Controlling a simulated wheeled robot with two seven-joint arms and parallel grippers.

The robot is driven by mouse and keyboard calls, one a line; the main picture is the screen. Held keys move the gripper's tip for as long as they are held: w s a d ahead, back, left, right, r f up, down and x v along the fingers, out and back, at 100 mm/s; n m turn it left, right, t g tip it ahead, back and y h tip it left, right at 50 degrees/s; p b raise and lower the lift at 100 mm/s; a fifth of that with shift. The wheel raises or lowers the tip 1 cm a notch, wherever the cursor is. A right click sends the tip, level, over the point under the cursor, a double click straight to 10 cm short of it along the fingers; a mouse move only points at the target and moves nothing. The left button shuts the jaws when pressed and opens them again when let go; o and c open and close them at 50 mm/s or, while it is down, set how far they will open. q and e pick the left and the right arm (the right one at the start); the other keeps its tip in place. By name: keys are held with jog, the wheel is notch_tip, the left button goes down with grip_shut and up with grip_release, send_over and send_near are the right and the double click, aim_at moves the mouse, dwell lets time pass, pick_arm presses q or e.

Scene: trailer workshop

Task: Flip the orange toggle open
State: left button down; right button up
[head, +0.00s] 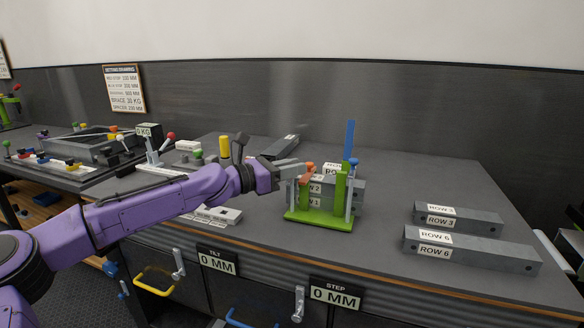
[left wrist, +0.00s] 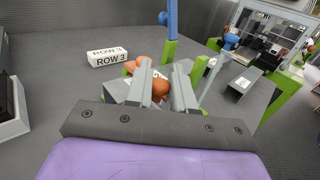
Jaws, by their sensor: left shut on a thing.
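The orange toggle (head: 308,170) sits on the green clamp fixture (head: 318,218) on the workbench. My purple left arm comes in from the left, and its gripper (head: 298,168) is at the toggle. In the left wrist view the orange knob (left wrist: 160,90) shows between the two grey fingers of the gripper (left wrist: 163,85), which are shut on it. The fingers hide part of the toggle's lever. A blue upright lever (head: 350,140) rises at the back of the same fixture. My right gripper does not show.
Grey blocks marked ROW 3 (head: 458,218) and ROW 6 (head: 470,249) lie to the right. Blocks with ROW labels stand in the fixture. Another fixture with a red knob (head: 171,135) stands behind my arm. The bench right of the green fixture is partly clear.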

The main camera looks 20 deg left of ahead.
pick_arm(q)
jog(key=shift+m+g+h, duration=0.4)
jog(key=shift+g, duration=0.1)
jog(key=c, duration=1.1)
grip_release()
jog(key=v, duration=1)
jog(key=shift+s+a+p, duration=0.15)
jog(key=shift+a+p, duration=0.05)
jog(key=shift+p, duration=0.25)
jog(key=shift+s+a+f, duration=0.1)
jog(key=shift+f, duration=0.05)
